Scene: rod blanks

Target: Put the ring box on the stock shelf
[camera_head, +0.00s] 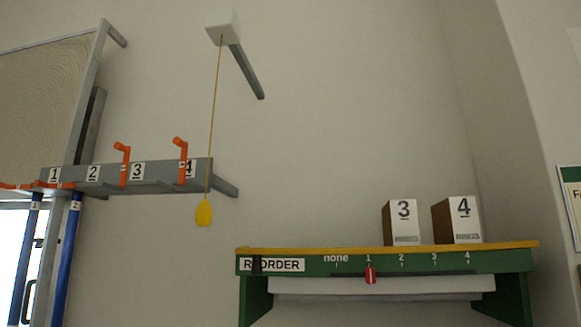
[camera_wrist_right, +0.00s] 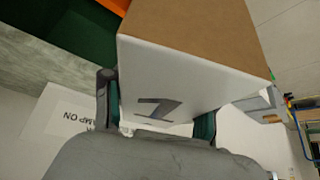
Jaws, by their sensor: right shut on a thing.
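In the right wrist view the ring box (camera_wrist_right: 195,35), cardboard brown with a white end face, sits between the fingers of my right gripper (camera_wrist_right: 156,108), which is shut on it. A rotated black digit, seemingly 1, is on the white face. In the head view the stock shelf (camera_head: 510,247), green with a yellow top, stands at the lower right. Box 3 (camera_head: 403,222) and box 4 (camera_head: 461,220), the latter marked RINGS, stand upright on its right part. Neither gripper nor the held box shows in the head view.
The shelf top left of box 3 is bare. A REORDER strip on its front has a red slider (camera_head: 370,275) at 1. A grey rack (camera_head: 150,175) with orange hooks and blue rods (camera_head: 65,260) is at left. A yellow pull tag (camera_head: 204,214) hangs on a cord.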

